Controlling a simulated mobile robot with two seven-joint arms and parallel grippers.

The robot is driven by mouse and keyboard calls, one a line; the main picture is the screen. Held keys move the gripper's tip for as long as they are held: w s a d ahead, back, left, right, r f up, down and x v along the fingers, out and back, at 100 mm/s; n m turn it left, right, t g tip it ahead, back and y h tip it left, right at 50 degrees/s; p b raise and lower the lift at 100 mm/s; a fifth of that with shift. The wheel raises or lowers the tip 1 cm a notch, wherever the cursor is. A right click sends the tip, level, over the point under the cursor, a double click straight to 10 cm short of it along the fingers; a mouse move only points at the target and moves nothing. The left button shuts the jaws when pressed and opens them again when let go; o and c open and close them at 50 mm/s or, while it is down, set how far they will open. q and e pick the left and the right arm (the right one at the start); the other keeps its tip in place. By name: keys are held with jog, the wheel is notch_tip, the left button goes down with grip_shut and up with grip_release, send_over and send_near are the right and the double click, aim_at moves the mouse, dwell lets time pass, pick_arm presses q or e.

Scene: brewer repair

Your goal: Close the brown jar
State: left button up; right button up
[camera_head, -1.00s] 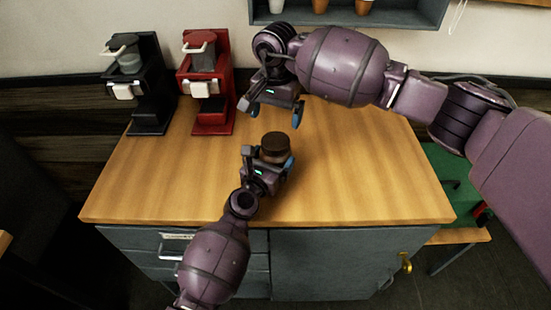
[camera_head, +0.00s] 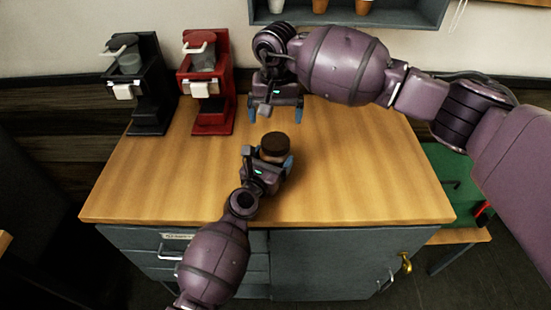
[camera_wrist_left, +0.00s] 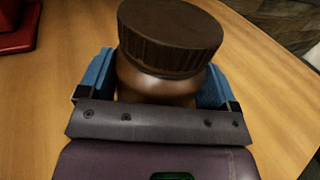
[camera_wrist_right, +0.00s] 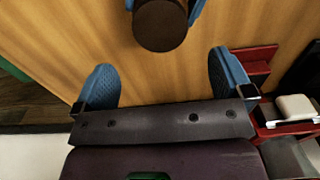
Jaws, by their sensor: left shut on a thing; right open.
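The brown jar (camera_head: 272,158) stands upright on the wooden counter, with a dark ribbed lid (camera_head: 275,143) sitting on top. In the left wrist view the jar body (camera_wrist_left: 150,84) is between the blue fingers, and the lid (camera_wrist_left: 170,38) looks level on it. How tightly the lid sits cannot be told. My left gripper (camera_head: 270,166) is shut on the jar body. My right gripper (camera_head: 275,112) is open and empty, behind and above the jar, fingers pointing down. In the right wrist view the lid (camera_wrist_right: 160,25) is beyond the open fingertips (camera_wrist_right: 165,75).
A red brewer (camera_head: 208,85) and a black brewer (camera_head: 140,85) stand at the back left of the counter (camera_head: 350,180). A grey shelf (camera_head: 400,14) with cups hangs above. The counter's right side is clear. Drawers and a cabinet are below.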

aim_at(275, 140)
dwell(0.3)
jog(key=shift+f, duration=4)
